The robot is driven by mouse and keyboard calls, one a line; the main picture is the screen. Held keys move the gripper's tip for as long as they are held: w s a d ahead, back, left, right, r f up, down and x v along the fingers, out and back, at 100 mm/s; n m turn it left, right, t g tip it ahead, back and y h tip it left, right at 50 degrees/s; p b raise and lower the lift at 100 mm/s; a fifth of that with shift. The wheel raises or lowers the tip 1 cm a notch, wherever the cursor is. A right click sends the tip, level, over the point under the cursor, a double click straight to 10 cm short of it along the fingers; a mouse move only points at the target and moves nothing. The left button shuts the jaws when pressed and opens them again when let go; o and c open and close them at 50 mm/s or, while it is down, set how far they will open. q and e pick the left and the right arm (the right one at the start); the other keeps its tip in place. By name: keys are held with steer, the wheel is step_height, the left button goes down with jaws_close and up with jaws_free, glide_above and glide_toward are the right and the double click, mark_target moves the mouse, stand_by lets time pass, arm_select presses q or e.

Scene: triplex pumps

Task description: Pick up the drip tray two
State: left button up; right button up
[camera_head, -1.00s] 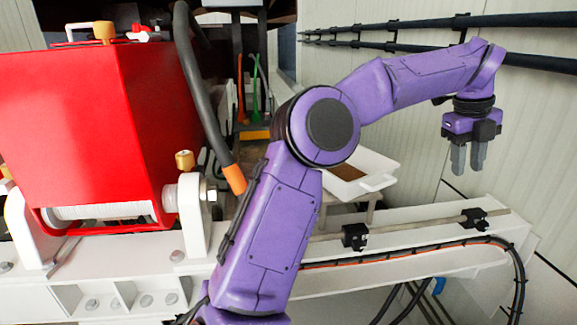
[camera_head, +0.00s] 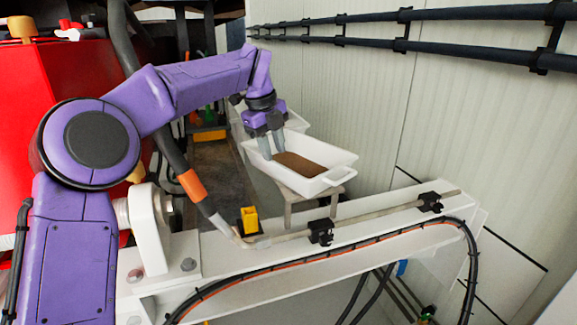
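A white rectangular tray (camera_head: 335,178) with brown contents sits on a small stand (camera_head: 292,207) beyond the white beam. A loop handle shows at its near right end. Part of a second white container (camera_head: 294,121) shows behind it, partly hidden by my gripper. No label shows which one is tray two. My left gripper (camera_head: 273,155) points down at the far left end of the front tray, its two grey fingers apart and nothing visible between them. I cannot tell whether the fingertips are above the rim or inside it. My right gripper is not in view.
A red pump housing (camera_head: 50,85) and a dark hose with an orange band (camera_head: 192,185) are on the left. A white beam (camera_head: 375,228) with black clamps and a rod crosses in front. Black pipes (camera_head: 420,47) run along the pale right wall.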

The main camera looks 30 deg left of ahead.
mark_target(276, 165)
arm_select(q)
steer(key=p+x, duration=0.1)
steer(key=x, duration=0.5)
steer(key=shift+s+a+f+p, duration=0.15)
steer(key=shift+f+p, duration=0.1)
steer(key=shift+p, duration=0.15)
steer(key=shift+f, duration=0.5)
jaws_close()
